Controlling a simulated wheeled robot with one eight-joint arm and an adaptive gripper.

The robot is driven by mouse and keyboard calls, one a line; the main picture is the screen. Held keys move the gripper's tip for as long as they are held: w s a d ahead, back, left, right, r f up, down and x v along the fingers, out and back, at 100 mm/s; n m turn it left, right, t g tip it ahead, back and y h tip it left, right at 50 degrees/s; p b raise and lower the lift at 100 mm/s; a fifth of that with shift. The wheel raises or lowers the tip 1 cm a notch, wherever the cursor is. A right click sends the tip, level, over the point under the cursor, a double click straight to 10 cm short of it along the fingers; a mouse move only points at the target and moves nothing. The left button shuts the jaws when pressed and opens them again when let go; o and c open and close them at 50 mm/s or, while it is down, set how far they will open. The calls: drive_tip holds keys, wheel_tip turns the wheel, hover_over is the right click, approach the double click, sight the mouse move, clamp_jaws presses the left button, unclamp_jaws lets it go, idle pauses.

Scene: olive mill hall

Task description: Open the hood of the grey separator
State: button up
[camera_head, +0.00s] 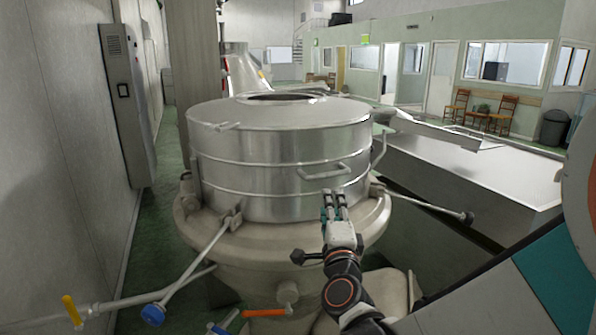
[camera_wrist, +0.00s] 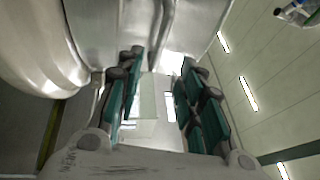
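The grey separator (camera_head: 262,170) stands in the middle of the head view, a broad metal drum on a wide cream base. Its hood (camera_head: 310,113) lies flat on top, with a dark round opening in it. A bar handle (camera_head: 325,173) sticks out from the drum's front right side. My gripper (camera_head: 334,198) points up just below this handle, in front of the drum. In the wrist view my gripper (camera_wrist: 160,68) has its fingers apart with nothing clearly between them.
Clamp rods with round knobs (camera_head: 467,217) stick out around the base. A pipe with a yellow lever (camera_head: 72,309) is at lower left. A grey cabinet (camera_head: 126,100) stands along the left wall. A long metal trough (camera_head: 460,165) lies to the right. Chairs stand far back.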

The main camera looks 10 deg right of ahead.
sight(329, 177)
drive_tip(key=shift+m, duration=0.3)
drive_tip(key=x, duration=0.4)
drive_tip(key=b+x, duration=0.1)
drive_tip(key=x, duration=0.4)
drive_tip(key=b+x, duration=0.1)
drive_tip(key=x, duration=0.3)
drive_tip(key=shift+w+d, duration=0.35)
drive_tip(key=shift+d, duration=0.05)
clamp_jaws()
